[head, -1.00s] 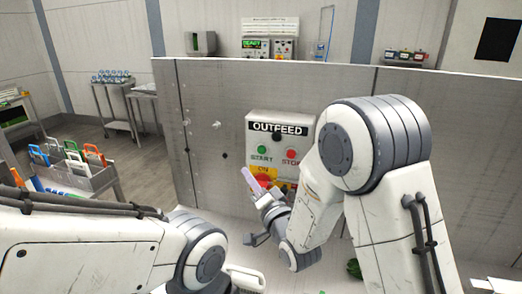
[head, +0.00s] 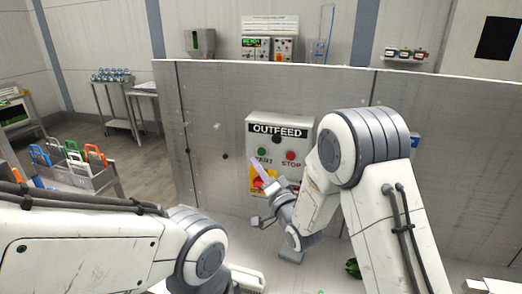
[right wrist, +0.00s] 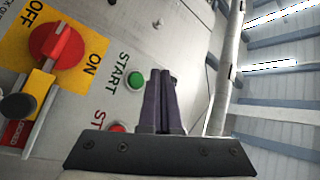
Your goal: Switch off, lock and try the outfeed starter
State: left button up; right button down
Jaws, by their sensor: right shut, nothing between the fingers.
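The OUTFEED starter box (head: 276,145) is mounted on the grey panel, with a green START button (head: 261,152) and red STOP button (head: 291,155). Its red rotary switch (head: 257,184) sits on a yellow plate, partly behind my right gripper. The right wrist view shows the red switch (right wrist: 57,42) between ON and OFF lettering, the green button (right wrist: 135,80), part of the red button (right wrist: 117,128) and a red LOCKED label (right wrist: 14,133). My right gripper (head: 258,167) is shut and empty in front of the box; its fingers (right wrist: 160,75) appear beside START. Contact is unclear. My left gripper is out of view.
The grey panel (head: 400,120) stands across the front. A grey crate (head: 88,182) of coloured handled items stands left.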

aim_at(258, 150)
jog(key=shift+w+d+b, duration=0.2)
jog(key=shift+w+d, duration=0.1)
jog(key=shift+w, duration=0.5)
jog(key=shift+w+d+b, duration=0.15)
jog(key=shift+w+d, duration=0.1)
jog(key=shift+w, duration=0.55)
dwell(0.8)
jog(key=shift+w+d+b, duration=0.1)
jog(key=shift+w+b, duration=0.2)
jog(key=shift+w, duration=0.05)
jog(key=shift+w+d, duration=0.2)
jog(key=shift+w, duration=0.25)
dwell(0.6)
dwell(0.4)
jog(key=shift+s+a+b, duration=0.3)
jog(key=shift+s+b, duration=0.25)
jog(key=shift+s, duration=0.3)
